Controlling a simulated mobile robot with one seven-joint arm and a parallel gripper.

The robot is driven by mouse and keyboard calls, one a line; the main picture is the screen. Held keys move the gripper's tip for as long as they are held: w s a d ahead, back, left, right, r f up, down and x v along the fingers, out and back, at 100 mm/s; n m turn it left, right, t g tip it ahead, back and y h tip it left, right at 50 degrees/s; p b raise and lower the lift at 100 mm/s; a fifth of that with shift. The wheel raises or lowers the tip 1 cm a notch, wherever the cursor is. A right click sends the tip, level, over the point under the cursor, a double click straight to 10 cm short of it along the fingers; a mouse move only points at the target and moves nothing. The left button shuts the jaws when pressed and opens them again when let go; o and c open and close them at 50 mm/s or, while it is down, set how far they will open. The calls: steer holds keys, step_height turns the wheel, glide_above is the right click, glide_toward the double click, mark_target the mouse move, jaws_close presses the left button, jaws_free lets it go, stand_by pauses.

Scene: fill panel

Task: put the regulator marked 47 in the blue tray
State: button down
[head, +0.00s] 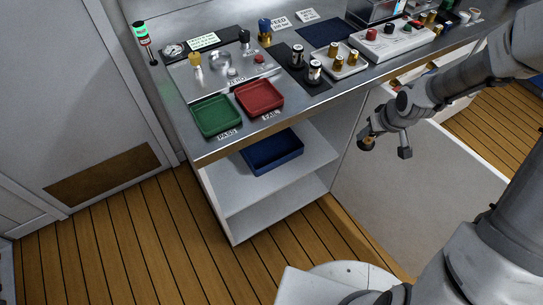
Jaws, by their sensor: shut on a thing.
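My gripper (368,137) hangs in front of the bench, right of the open shelves. It is shut on a small brass-coloured piece (368,145), mostly hidden by the fingers; no marking on it can be read. The blue tray (272,152) lies on the upper shelf under the bench top, left of my gripper and apart from it. It looks empty. Two regulators with black-and-white bands (297,56) (314,71) stand on a black mat on the bench. Their numbers are too small to read.
A green tray (216,117) and a red tray (260,97) sit empty near the bench's front edge, above the shelf. A white tray (350,69) holds several brass pieces. The bench top overhangs the blue tray. The floor (150,240) in front is clear.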

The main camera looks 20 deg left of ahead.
steer(key=w+a+f+n+g+y+b, duration=0.1)
steer(key=w+a+f+n+b, duration=0.2)
steer(key=f, duration=0.7)
steer(key=w+a+f+n+g+y+b, duration=0.1)
steer(key=a+f+n+b, duration=0.2)
steer(key=a+f+b, duration=0.5)
steer(key=w+a+f+n+g+b, duration=0.1)
steer(key=w+a+f+n, duration=0.15)
steer(key=f, duration=0.95)
steer(key=b, duration=0.5)
glide_above(274, 156)
step_height(274, 156, down, 4)
steer(key=shift+r+n+b, duration=0.25)
steer(key=shift+n+b, duration=0.1)
steer(key=shift+b, duration=0.5)
steer(key=shift+r, duration=0.1)
steer(key=shift+f+b, duration=0.4)
steer(key=shift+f, duration=0.1)
steer(key=shift+f, duration=0.2)
